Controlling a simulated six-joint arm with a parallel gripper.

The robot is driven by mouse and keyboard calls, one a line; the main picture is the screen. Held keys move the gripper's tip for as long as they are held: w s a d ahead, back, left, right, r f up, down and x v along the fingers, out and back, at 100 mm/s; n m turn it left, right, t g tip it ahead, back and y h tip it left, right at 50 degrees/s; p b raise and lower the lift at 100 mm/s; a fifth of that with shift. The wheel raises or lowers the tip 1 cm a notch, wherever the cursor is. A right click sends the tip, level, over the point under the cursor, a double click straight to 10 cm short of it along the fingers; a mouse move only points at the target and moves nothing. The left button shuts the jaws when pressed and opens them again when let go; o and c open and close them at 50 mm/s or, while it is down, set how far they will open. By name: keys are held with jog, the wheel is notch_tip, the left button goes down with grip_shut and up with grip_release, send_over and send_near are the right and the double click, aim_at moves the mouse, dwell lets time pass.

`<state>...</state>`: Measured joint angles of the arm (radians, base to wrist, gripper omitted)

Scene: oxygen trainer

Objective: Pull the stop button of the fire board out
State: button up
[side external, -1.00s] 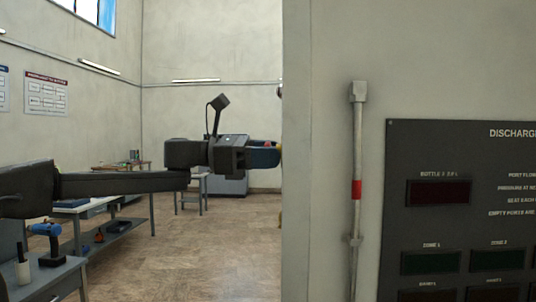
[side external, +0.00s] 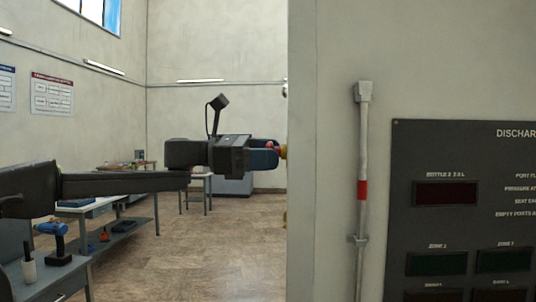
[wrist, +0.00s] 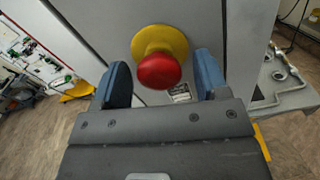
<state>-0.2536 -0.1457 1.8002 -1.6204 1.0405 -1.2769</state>
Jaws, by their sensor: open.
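The red stop button (wrist: 158,72) sits on a round yellow base (wrist: 172,36) on a grey panel face (wrist: 100,22) in the wrist view. My gripper (wrist: 160,82) is open, with one blue finger to the left of the red knob and one to the right. Gaps show between the knob and both fingers. In the side external view my gripper (side external: 270,154) reaches the edge of the wall, and a bit of red shows at its fingers with yellow (side external: 283,152) just past them. The wall hides most of the button there.
A grey wall corner (side external: 320,220) with a pipe (side external: 361,200) and a dark discharge board (side external: 460,220) fills the right of the side view. Benches (side external: 125,240) stand behind my arm. In the wrist view, a table with pipe fittings (wrist: 290,80) is at the right.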

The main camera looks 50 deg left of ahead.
jog(key=v, duration=1.3)
jog(key=shift+s+a, duration=0.25)
jog(key=shift+s, duration=0.05)
jog(key=s+d+f+m+g+y, duration=0.25)
jog(key=d+f+m, duration=0.25)
jog(key=f, duration=0.3)
jog(key=s+d+f+m+g+y, duration=0.2)
jog(key=d+f+m+g+y, duration=0.15)
jog(key=d+f+m, duration=0.35)
jog(key=s+f+m+y, duration=0.3)
jog(key=f+m, duration=0.3)
jog(key=f, duration=0.1)
jog(key=s+a+f+m+g+y, duration=0.1)
jog(key=s+f+m+y, duration=0.2)
jog(key=f+m, duration=0.3)
jog(key=shift+s+a+f+m+y, duration=0.35)
jog(key=shift+s+f, duration=0.25)
jog(key=shift+f, duration=0.25)
